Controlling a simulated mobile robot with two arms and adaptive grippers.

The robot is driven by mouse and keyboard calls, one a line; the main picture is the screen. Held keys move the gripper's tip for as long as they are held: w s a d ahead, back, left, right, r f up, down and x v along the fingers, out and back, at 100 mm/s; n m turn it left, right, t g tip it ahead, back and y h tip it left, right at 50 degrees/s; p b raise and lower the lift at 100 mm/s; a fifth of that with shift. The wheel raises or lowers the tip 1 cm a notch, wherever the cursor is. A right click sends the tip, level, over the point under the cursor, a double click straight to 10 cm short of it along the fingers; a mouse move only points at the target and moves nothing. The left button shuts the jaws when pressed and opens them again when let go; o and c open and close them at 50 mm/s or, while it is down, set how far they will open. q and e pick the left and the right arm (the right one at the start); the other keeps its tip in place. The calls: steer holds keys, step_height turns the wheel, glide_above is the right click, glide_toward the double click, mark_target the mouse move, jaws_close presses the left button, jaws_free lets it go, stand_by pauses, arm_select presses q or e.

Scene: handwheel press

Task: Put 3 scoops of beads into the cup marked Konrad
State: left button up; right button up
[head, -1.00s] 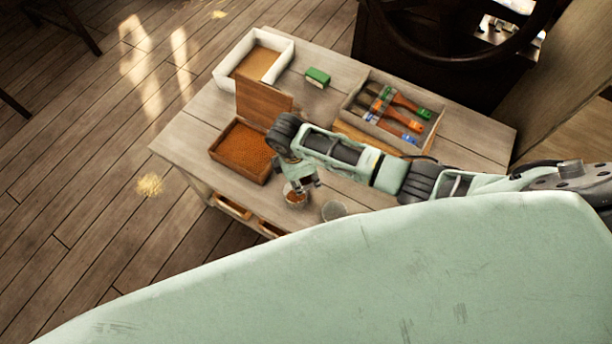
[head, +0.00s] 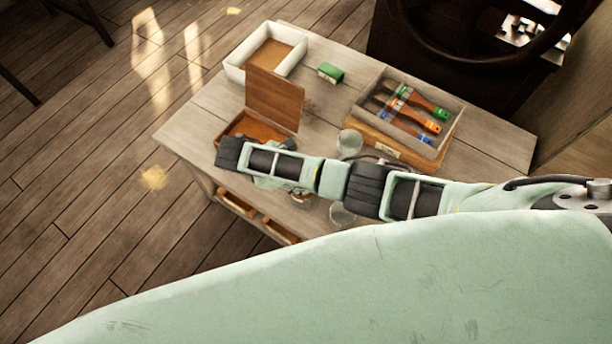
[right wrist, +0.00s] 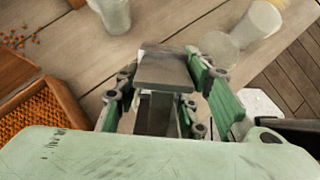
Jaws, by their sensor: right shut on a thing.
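A wooden box of orange-brown beads (right wrist: 45,120) stands with its lid (head: 274,98) raised; my right arm hides much of it in the head view. Clear cups stand on the table: one behind my arm (head: 349,143), one in front (head: 342,215), and one partly hidden under my wrist (head: 302,201). No name on them is readable. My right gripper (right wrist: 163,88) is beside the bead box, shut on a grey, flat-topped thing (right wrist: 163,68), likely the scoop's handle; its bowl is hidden. My left gripper is out of view.
A white tray (head: 236,70) stands at the back left, with a green block (head: 330,72) beside it. A box of brushes (head: 452,118) stands at the right. Loose beads (right wrist: 18,38) lie on the table near the bead box. A dark handwheel (head: 440,58) is behind the table.

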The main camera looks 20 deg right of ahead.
steer(key=y+p, duration=0.1)
steer(key=p, duration=0.1)
steer(key=d+r+y+p, duration=0.1)
steer(key=y+p, duration=0.1)
steer(key=d+y+p, duration=0.1)
steer(key=p, duration=0.1)
steer(key=shift+d+r, duration=0.2)
steer(key=shift+r, duration=0.05)
steer(key=shift+s+r+y+p, duration=0.15)
steer(key=shift+r+y+p, duration=0.45)
steer(key=shift+y, duration=0.4)
steer(key=shift+d+r+t+y+p, duration=0.3)
steer(key=shift+r+y+p, duration=0.3)
steer(key=shift+r, duration=0.15)
steer(key=shift+r+y, duration=0.4)
steer(key=shift+r, duration=0.2)
